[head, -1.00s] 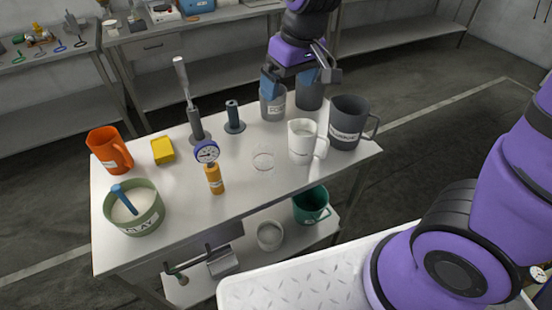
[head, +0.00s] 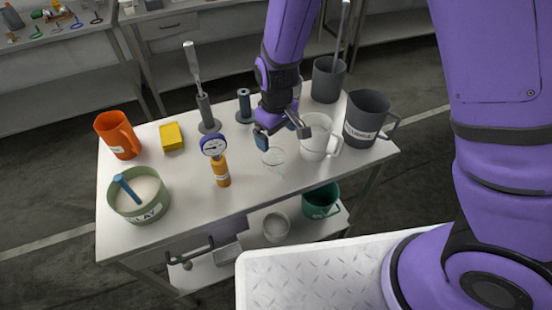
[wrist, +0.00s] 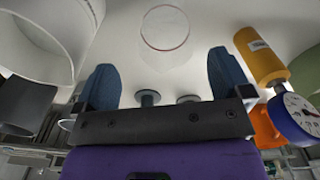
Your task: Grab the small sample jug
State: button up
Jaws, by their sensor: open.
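Several jugs stand on the bench, and I cannot read which label says sample. The white jug (head: 314,139), smaller than the dark grey jug (head: 364,120), stands upright at the right; it also shows large at the left of the wrist view (wrist: 38,42). An orange jug (head: 118,135) is at the left end. A small clear glass vessel (head: 273,161) stands left of the white jug; in the wrist view (wrist: 165,30) it lies beyond the fingertips. My gripper (head: 282,138) is open and empty, above the bench behind the glass, left of the white jug.
An orange bottle with a blue gauge (head: 221,172) stands left of the glass. A green clay tub (head: 150,207), a yellow block (head: 172,137) and dark stands are farther left. A grey beaker (head: 327,82) is behind. A green jug (head: 320,201) sits on the lower shelf.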

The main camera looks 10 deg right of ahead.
aim_at(276, 153)
jog(key=shift+s+a+f, duration=0.1)
jog(key=shift+s+f, duration=0.05)
jog(key=shift+f, duration=1.7)
jog(key=shift+s+a+f, duration=0.1)
jog(key=shift+s+f, duration=0.05)
jog(key=shift+f, duration=1.7)
jog(key=c, duration=1)
